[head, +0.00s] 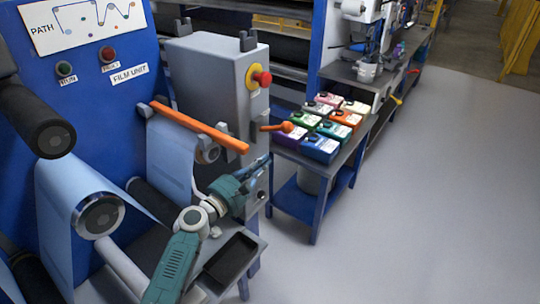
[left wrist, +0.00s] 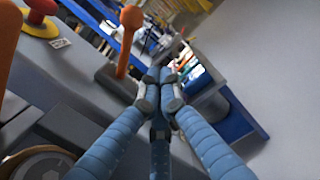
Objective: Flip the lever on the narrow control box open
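The narrow grey control box (head: 208,80) stands right of the blue panel, with a red and yellow stop button on its narrow side. Its orange lever (head: 272,128) sticks out sideways to the right, ending in a round knob. In the left wrist view the lever (left wrist: 125,45) rises from a dark grey mount (left wrist: 115,83). My left gripper (head: 264,160) is just below the lever in the head view. In the left wrist view its blue fingers (left wrist: 160,78) meet at the tips, right of the lever, with nothing visible between them. My right gripper is not in view.
An orange bar (head: 198,127) juts out left of the lever. A blue-framed table (head: 282,151) with several coloured boxes stands behind the lever. The floor (head: 440,200) to the right is clear.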

